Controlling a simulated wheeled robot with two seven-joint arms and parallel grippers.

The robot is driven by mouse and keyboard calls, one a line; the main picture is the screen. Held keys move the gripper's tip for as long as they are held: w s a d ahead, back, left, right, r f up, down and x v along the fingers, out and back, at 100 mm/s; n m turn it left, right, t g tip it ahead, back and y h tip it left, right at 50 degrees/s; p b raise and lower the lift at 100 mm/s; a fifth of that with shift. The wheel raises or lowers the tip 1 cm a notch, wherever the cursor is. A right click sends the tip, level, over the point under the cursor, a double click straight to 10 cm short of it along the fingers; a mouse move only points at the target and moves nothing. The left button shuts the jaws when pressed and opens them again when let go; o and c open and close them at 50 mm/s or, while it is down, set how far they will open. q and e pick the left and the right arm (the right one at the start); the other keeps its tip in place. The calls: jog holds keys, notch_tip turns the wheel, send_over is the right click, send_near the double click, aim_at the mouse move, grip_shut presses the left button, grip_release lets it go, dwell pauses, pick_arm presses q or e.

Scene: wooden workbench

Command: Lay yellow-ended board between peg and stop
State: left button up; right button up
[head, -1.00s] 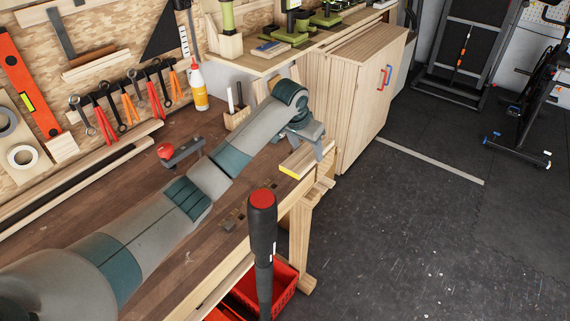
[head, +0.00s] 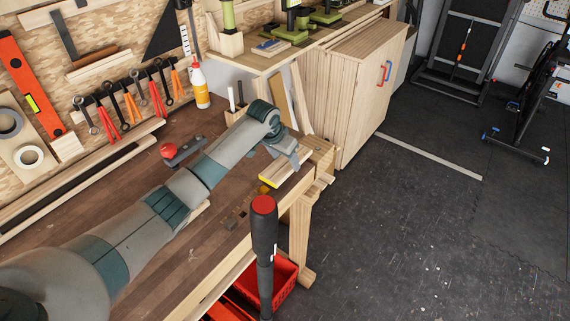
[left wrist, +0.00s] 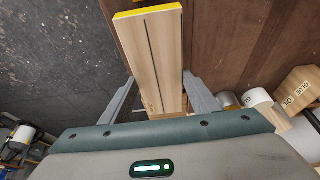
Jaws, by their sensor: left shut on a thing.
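The yellow-ended board (head: 287,167) is pale wood with a dark line along it. My left gripper (head: 292,156) is shut on it, over the right end of the workbench. In the left wrist view the board (left wrist: 155,50) runs away from between the fingers (left wrist: 160,92), its yellow end farthest from me. In the head view the yellow end points down-left, toward small dark pieces (head: 230,223) on the bench top. I cannot tell which of these is the peg or the stop. My right gripper is not in view.
A red-knobbed grey tool (head: 185,152) lies on the bench behind my left arm. A glue bottle (head: 199,85) stands at the back wall.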

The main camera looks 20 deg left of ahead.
pick_arm(q)
jog(key=shift+f+p, duration=0.4)
jog(key=shift+f, duration=0.85)
jog(key=shift+f, duration=0.2)
jog(key=o, duration=1.1)
jog(key=shift+r, duration=0.15)
jog(key=b+v, duration=0.2)
jog(key=v, duration=1)
jog(key=shift+r+b, duration=0.1)
jog(key=shift+b, duration=0.2)
